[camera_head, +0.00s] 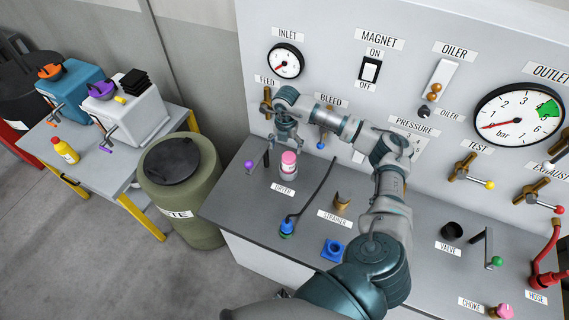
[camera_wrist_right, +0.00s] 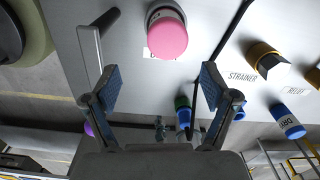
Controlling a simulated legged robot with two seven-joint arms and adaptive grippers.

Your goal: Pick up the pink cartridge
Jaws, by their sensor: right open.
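The pink cartridge (camera_head: 289,160) stands upright in a pale holder behind the DRYER label on the grey bench. It also shows in the right wrist view (camera_wrist_right: 167,36), at the top and beyond the fingertips. My right gripper (camera_head: 285,137) hangs above and just behind the cartridge in the head view.
A purple-knobbed lever (camera_head: 250,164) stands left of the cartridge. A black hose with a blue fitting (camera_head: 287,227) lies to its right, before the brass strainer (camera_head: 342,201). The gauge panel (camera_head: 330,55) rises behind. A waste drum (camera_head: 205,195) stands left of the bench.

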